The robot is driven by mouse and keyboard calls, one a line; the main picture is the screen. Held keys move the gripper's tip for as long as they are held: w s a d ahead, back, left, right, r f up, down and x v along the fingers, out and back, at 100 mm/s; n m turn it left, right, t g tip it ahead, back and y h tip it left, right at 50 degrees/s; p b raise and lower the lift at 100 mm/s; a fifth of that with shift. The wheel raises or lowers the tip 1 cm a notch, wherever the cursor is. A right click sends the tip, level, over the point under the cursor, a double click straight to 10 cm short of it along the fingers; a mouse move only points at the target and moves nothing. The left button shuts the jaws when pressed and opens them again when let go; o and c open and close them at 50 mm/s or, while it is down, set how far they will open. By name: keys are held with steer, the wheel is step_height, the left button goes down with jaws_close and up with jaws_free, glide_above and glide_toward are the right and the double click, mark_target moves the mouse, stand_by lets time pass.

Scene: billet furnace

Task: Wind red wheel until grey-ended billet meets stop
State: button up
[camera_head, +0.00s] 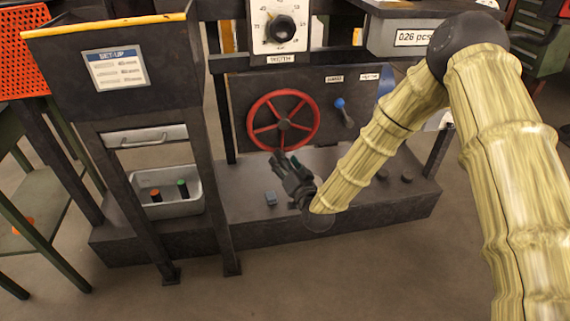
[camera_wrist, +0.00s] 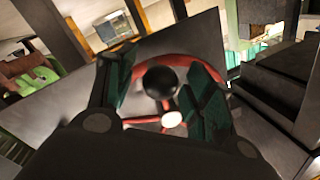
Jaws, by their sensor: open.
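The red wheel (camera_head: 283,121) is a spoked handwheel on the dark upright panel. In the wrist view the red wheel (camera_wrist: 142,122) lies ahead, with a dark round knob (camera_wrist: 160,81) and a pale hub (camera_wrist: 172,119) between my fingers. My gripper (camera_head: 283,161) is open at the lower edge of the wheel; it also shows in the wrist view (camera_wrist: 160,92) with its green-padded fingers apart. I cannot tell whether it touches the wheel. I cannot make out the grey-ended billet or the stop in either view.
A blue-knobbed lever (camera_head: 343,110) sits right of the wheel. A white dial (camera_head: 279,27) is above it. A small grey-blue block (camera_head: 271,198) lies on the base ledge (camera_head: 238,208).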

steer(key=shift+c, duration=0.2)
jaws_close()
steer(key=s+a+r+m+t+h+p, duration=0.1)
steer(key=a+r+m, duration=0.6)
steer(key=m, duration=0.7)
steer(key=shift+s+a+m+t+p, duration=0.4)
steer(key=shift+s+a+t, duration=0.15)
steer(key=shift+a+t, duration=0.4)
steer(key=shift+r, duration=0.25)
